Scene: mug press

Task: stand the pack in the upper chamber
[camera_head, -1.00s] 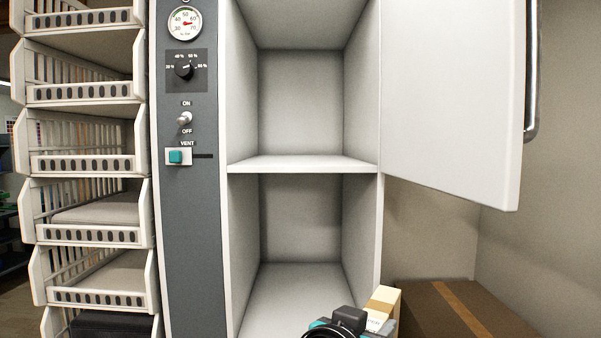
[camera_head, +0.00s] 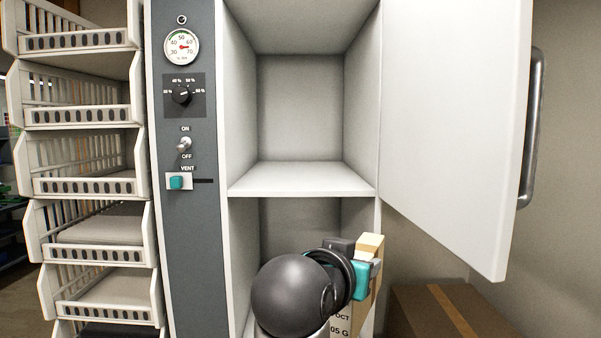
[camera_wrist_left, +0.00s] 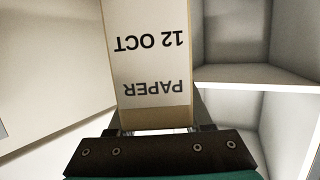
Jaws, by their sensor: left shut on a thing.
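The pack (camera_head: 371,246) is a tan box with a white printed label. My left gripper (camera_head: 362,270) is shut on it and holds it in front of the lower chamber, toward its right side. In the left wrist view the pack (camera_wrist_left: 150,60) fills the middle, its label reading "PAPER" and "12 OCT" upside down. The jaws of my left gripper (camera_wrist_left: 160,130) are at its near end. The upper chamber (camera_head: 300,110) is open and empty, above the shelf (camera_head: 300,179). My left wrist hides much of the lower chamber. My right gripper is not in view.
The cabinet door (camera_head: 445,120) stands open on the right, with a metal handle (camera_head: 533,130). A control panel (camera_head: 186,240) with gauge, dial and switches is left of the chambers. Stacked white baskets (camera_head: 90,185) stand further left. A brown carton (camera_head: 410,305) is at lower right.

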